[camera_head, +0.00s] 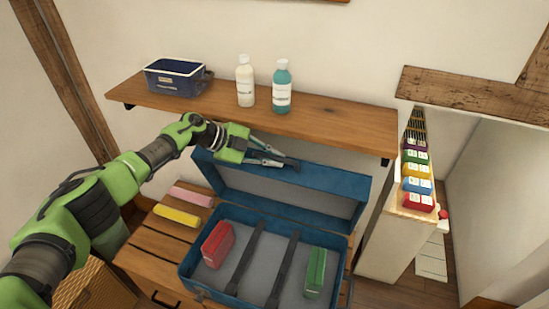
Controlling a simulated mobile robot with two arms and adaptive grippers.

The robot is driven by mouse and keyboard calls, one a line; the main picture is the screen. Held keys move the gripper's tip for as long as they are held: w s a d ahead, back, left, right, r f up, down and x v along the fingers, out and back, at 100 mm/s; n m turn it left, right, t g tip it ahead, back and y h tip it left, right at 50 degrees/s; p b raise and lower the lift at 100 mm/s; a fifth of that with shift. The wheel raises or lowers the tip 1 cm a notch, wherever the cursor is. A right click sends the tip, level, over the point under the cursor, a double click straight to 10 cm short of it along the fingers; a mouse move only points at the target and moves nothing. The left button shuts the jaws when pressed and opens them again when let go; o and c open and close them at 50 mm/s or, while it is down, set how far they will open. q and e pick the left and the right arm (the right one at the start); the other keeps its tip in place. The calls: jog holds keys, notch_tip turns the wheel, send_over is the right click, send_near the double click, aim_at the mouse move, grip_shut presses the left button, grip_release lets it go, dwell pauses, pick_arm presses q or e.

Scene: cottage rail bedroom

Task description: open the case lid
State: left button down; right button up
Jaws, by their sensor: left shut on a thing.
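The blue case (262,253) stands on a slatted wooden surface, with its lid (320,196) raised at the back, roughly upright. Inside the case lie a red box (217,244) at the left and a green box (315,272) at the right, with two dark straps (284,268) running across the grey floor. My left gripper (275,157) is at the top edge of the lid, left of its middle, with its fingers shut on that edge or a dark part there. The exact contact is too small to tell. My right gripper is not in view.
A wooden shelf (335,124) hangs just above and behind the lid. It holds a blue bin (174,79), a white bottle (245,82) and a teal bottle (281,88). Pink (191,197) and yellow (177,216) blocks lie left of the case.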

pick_arm(q)
jog(key=c, duration=2.1)
grip_release()
jog(key=shift+s, duration=0.1)
jog(key=shift+a, duration=0.15)
jog(key=v, duration=1.2)
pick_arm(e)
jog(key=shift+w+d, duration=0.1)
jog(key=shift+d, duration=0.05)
